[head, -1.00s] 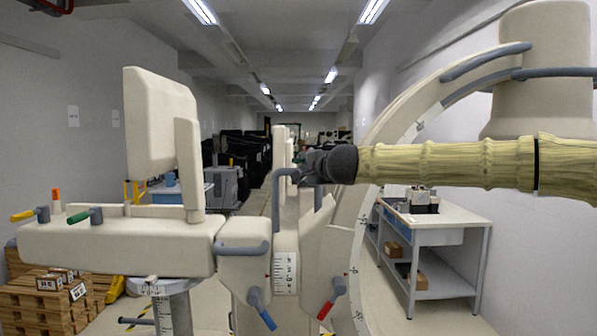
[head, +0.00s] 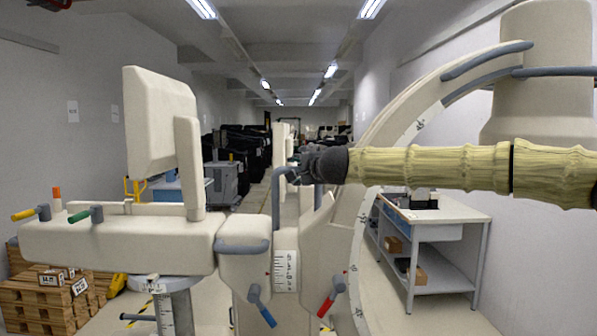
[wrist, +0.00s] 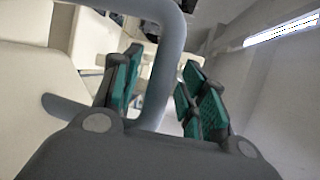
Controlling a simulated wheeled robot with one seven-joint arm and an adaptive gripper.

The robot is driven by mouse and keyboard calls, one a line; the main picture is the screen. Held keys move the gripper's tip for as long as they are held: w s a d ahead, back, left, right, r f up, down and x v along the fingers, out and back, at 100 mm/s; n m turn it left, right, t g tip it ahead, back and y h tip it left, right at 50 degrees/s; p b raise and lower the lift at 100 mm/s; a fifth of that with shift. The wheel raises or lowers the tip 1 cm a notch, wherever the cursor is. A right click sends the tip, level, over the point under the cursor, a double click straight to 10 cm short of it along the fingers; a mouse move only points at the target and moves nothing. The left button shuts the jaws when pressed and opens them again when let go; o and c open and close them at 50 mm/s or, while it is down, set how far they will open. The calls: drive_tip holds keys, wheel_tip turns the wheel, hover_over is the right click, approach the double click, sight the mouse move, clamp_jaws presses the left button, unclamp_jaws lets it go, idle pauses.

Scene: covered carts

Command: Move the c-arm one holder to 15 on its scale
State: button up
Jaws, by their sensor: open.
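The pale c-arm shows in the head view, with its large curved arc (head: 400,135) at right. Its holder block (head: 335,250) is in the middle, with a red lever (head: 331,299) and a blue lever (head: 261,306). A white scale (head: 286,271) with a red mark beside it is on the column; its numbers are too small to read surely. A grey bar handle (head: 276,205) rises above the block. My gripper (head: 292,172) is at the top of this handle. In the wrist view, the grey bar (wrist: 163,75) passes between its open green-padded fingers (wrist: 160,95).
A pale horizontal arm (head: 110,248) with green and yellow levers and an upright panel (head: 158,120) extends left. A workbench (head: 445,217) stands at right. Wooden crates (head: 45,300) sit at lower left. An aisle with dark covered carts (head: 240,147) lies behind.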

clamp_jaws()
drive_tip(key=shift+s+a+f+b, duration=0.1)
drive_tip(key=shift+s+f+b, duration=0.25)
drive_tip(key=shift+b, duration=0.85)
